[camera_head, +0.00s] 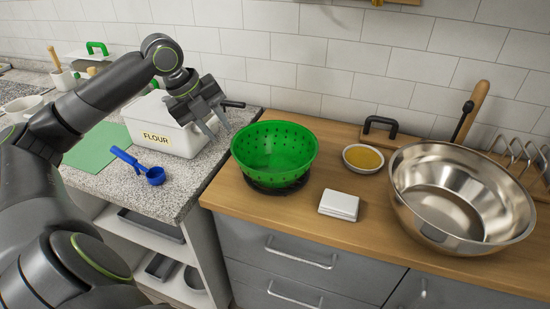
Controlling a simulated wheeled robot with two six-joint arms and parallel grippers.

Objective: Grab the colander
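A green colander (274,152) with small holes sits upright on a dark round base (276,186) at the left end of the wooden counter. My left gripper (223,122) is above the flour box, just left of the colander and apart from it. Its fingers look spread, with nothing visible between them. My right gripper is out of the frame.
A white block (339,205), a small bowl of yellow contents (363,158) and a large steel bowl (460,195) stand right of the colander.

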